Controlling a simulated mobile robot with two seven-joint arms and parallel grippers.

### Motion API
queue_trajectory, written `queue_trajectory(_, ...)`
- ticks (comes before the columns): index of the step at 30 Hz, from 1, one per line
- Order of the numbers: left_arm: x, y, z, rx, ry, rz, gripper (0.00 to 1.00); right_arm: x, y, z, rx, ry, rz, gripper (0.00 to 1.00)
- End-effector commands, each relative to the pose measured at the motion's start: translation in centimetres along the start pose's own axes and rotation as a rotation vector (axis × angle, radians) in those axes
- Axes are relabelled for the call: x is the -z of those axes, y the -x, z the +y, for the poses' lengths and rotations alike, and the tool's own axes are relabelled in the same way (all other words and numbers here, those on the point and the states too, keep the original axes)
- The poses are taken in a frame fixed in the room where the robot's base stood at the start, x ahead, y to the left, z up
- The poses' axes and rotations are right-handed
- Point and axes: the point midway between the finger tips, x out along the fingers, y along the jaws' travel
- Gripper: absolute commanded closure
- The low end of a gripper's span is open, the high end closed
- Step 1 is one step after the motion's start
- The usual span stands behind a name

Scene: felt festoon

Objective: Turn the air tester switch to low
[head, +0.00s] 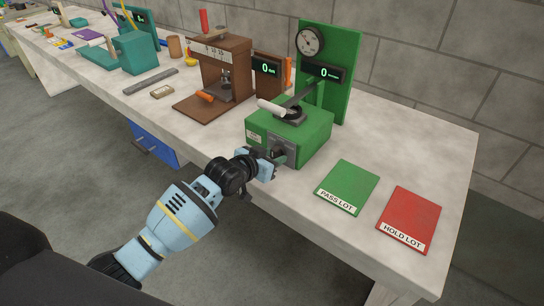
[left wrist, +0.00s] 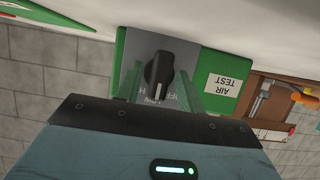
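The green air tester (head: 300,135) stands on the bench, with a lever on top and an upright green panel behind it carrying a round dial and a display reading 0. Its black switch knob (left wrist: 158,72) sits on a grey plate at the front, beside an upside-down AIR TEST label (left wrist: 229,84) in the left wrist view. My left gripper (head: 270,162) is at the tester's front. Its fingers stand either side of the knob with visible gaps, so it looks open. The plate's markings are partly hidden and hard to read. My right gripper is not in view.
A green PASS LOT mat (head: 347,186) and a red HOLD LOT mat (head: 409,218) lie right of the tester. A brown tester (head: 222,75) stands to its left, with teal equipment (head: 138,52) farther along. A blue drawer (head: 152,145) hangs under the bench.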

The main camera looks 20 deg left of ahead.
Motion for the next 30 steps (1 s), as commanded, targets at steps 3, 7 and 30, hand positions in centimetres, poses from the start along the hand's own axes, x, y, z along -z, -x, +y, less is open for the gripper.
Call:
queue_trajectory(3,0.0,0.0,0.0,0.0,0.001,0.0,0.58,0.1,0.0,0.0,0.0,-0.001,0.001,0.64)
queue_trajectory(7,0.0,0.0,0.0,0.0,0.001,0.0,0.58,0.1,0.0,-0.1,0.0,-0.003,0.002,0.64)
queue_trajectory(30,0.0,7.6,0.0,0.0,0.0,0.0,0.58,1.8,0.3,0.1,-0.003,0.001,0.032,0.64)
